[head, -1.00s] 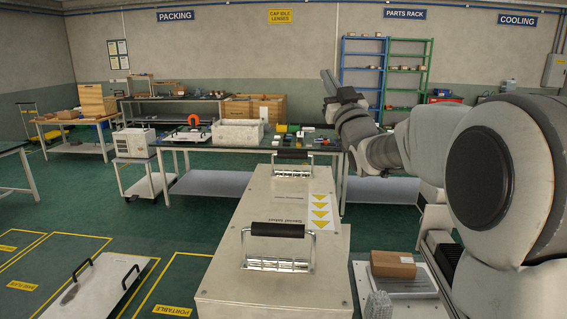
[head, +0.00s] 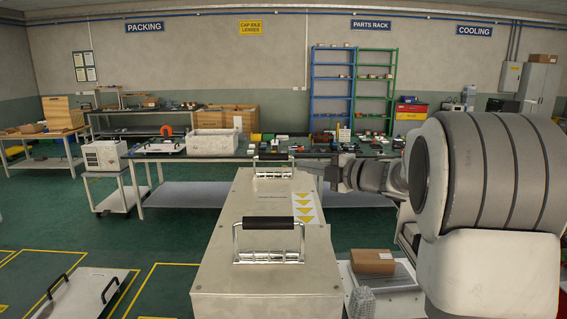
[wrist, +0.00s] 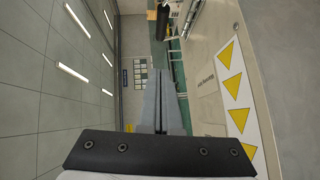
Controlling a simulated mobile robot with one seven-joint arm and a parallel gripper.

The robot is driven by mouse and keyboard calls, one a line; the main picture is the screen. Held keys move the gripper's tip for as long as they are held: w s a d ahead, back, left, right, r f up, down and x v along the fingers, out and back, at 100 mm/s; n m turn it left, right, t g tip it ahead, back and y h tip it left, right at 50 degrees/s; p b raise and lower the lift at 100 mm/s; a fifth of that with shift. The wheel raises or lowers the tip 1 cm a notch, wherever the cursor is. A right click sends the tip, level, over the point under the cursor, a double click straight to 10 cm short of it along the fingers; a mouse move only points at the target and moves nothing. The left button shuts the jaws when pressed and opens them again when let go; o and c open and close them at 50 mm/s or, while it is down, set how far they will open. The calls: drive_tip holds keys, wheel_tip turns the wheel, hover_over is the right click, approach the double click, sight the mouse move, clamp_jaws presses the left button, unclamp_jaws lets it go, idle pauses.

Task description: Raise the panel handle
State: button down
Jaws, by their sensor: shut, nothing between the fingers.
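A long pale metal panel box (head: 225,215) stands in front of me. On its top are a near handle (head: 268,223) and a far handle (head: 272,158), each with a dark grip on bright metal brackets. Both grips stand above the top face. My gripper (head: 332,172) is to the right of the box's far end, apart from the far handle. In the wrist view my gripper (wrist: 165,85) is shut and empty. The box's top (wrist: 208,65) shows on the right there, and a dark grip (wrist: 162,20) shows beyond the fingertips.
A workbench (head: 180,156) with trays and small parts stands behind the box. A low surface with a brown carton (head: 372,262) lies to the right. A plate with two handles (head: 85,295) lies on the floor at left. Open green floor lies left of the box.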

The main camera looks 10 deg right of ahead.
sight(274, 154)
drive_tip(key=p+x, duration=0.2)
drive_tip(key=x, duration=0.8)
drive_tip(key=shift+r, duration=0.1)
drive_tip(key=shift+w+d, duration=0.3)
drive_tip(key=shift+w, duration=0.65)
drive_tip(key=shift+w+d+f+p, duration=0.15)
drive_tip(key=shift+w+p, duration=0.1)
drive_tip(key=shift+w, duration=0.15)
drive_tip(key=shift+w+f+p, duration=0.2)
drive_tip(key=shift+w, duration=0.2)
drive_tip(key=shift+r, duration=0.1)
drive_tip(key=p, duration=0.3)
drive_tip(key=shift+w+d+r, duration=0.1)
drive_tip(key=shift+w+r, duration=0.2)
drive_tip(key=shift+w, duration=0.05)
drive_tip(key=shift+w+m+g+p, duration=0.2)
drive_tip(key=shift+m+g+p, duration=0.1)
drive_tip(key=shift+p, duration=0.15)
drive_tip(key=shift+w+d, duration=0.1)
drive_tip(key=shift+w, duration=0.2)
drive_tip(key=shift+s, duration=0.15)
